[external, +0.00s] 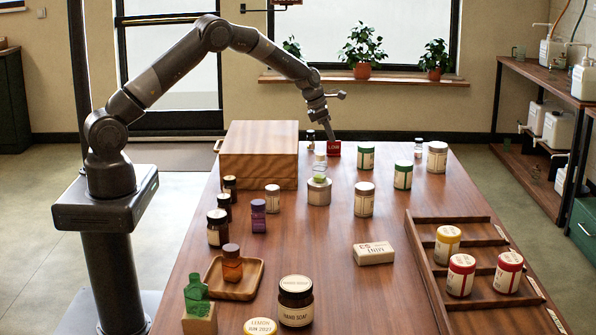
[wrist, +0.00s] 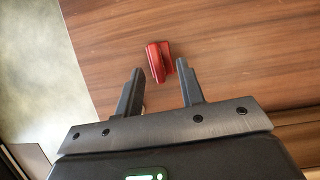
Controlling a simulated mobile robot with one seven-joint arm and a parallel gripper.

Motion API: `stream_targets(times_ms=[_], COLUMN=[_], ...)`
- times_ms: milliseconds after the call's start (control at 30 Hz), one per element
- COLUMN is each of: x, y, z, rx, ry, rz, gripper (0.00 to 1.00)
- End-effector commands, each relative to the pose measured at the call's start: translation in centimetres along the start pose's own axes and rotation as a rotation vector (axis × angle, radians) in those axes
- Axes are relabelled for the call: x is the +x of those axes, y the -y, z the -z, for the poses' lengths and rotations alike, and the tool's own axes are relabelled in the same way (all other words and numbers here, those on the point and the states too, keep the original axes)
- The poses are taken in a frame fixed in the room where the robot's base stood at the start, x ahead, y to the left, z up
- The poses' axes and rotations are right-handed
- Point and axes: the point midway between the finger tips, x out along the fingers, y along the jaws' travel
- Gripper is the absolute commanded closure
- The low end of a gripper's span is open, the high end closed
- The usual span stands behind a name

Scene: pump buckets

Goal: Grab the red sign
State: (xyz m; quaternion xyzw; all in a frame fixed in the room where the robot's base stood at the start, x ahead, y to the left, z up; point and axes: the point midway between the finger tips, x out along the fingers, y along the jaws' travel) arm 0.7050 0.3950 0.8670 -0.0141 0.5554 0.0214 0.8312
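The red sign (external: 334,149) stands on the table near its far edge, to the right of the large wooden box. In the wrist view the red sign (wrist: 157,62) is seen from above as a narrow folded shape on the brown tabletop. My gripper (external: 331,136) is at the far end of the table, close above or behind the sign. In the wrist view my gripper (wrist: 156,74) is open, with two dark fingers apart.
A wooden box (external: 258,155) stands left of the sign. A small dark-topped bottle (external: 311,141) is close on the sign's left, and a green-lidded jar (external: 365,156) is on its right. A grey-lidded jar (external: 319,190) with a clear bottle on it stands in front.

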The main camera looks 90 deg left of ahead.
Motion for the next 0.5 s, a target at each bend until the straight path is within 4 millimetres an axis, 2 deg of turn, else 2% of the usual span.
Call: stream_targets(times_ms=[233,500], x=[3.5,4.3], y=[-0.4,-0.4], z=[0.1,0.1], rx=[0.002,0.001], ry=[-0.001,0.0], rz=[0.002,0.0], gripper=[0.65,0.65])
